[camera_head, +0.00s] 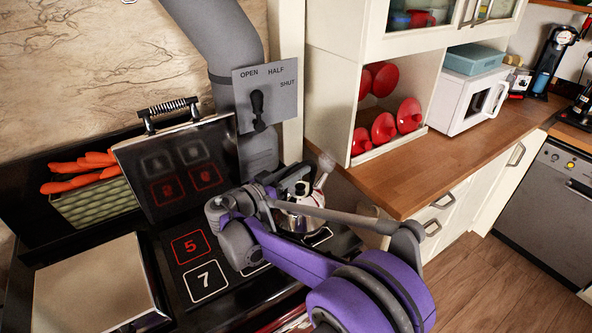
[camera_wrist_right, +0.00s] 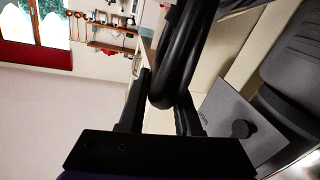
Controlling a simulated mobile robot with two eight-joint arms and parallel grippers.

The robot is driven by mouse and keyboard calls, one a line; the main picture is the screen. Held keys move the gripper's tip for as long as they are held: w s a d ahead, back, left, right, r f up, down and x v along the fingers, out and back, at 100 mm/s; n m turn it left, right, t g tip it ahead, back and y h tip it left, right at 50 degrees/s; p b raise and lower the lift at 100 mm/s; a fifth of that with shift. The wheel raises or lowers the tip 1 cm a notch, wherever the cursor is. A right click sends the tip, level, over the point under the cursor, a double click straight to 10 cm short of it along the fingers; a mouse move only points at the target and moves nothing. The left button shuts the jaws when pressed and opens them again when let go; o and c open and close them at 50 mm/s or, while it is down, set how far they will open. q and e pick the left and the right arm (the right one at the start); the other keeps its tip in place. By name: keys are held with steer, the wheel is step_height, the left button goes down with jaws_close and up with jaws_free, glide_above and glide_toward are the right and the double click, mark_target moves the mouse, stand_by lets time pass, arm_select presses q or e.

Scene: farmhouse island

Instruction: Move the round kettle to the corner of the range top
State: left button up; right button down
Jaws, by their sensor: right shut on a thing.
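The round kettle (camera_head: 312,198) is silver with a pale spout pointing up to the right. It is at the right side of the black range top (camera_head: 229,286), partly hidden behind my purple right arm. My right gripper (camera_head: 290,184) is at the top of the kettle. In the right wrist view a thick black curved handle (camera_wrist_right: 175,65) passes between the fingers of the gripper (camera_wrist_right: 160,105), which is shut on it. Whether the kettle's base touches the range is hidden. My left gripper is not in view.
A raised lid (camera_head: 176,165) with a coiled handle stands on the range, left of the kettle. A closed steel lid (camera_head: 92,287) is at front left. A green basket (camera_head: 96,207) of carrots sits behind. A flue pipe (camera_head: 222,45) rises behind; a wooden counter (camera_head: 425,170) is to the right.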

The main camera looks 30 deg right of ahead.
steer(key=shift+f, duration=0.3)
steer(key=c, duration=0.5)
jaws_free()
steer(key=shift+f, duration=0.15)
steer(key=o, duration=0.5)
steer(key=v, duration=1.4)
stand_by(0.5)
